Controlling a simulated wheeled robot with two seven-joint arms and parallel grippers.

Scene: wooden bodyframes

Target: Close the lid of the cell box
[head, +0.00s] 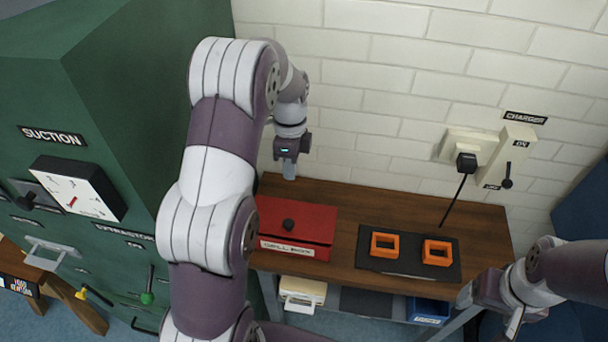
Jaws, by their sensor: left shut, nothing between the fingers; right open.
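The red cell box (310,219) stands on the left part of the wooden bench, with a dark knob on its lid and a "CELL BOX" label on its front. The lid lies flat over the box, and I see no gap at its front edge. My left arm hides the box's left side. My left gripper (289,172) is shut and empty, pointing down above the bench behind the box, apart from the lid in this view. My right gripper (514,325) is open at the lower right, in front of the bench and away from the box; its fingertips are partly cut off.
Two orange square frames (384,253) sit on a black mat (410,266) right of the box. A charger (513,155) and a socket with a hanging black cable (457,197) are on the brick wall. A green cabinet (130,60) stands at left. The bench (350,203) behind the mat is clear.

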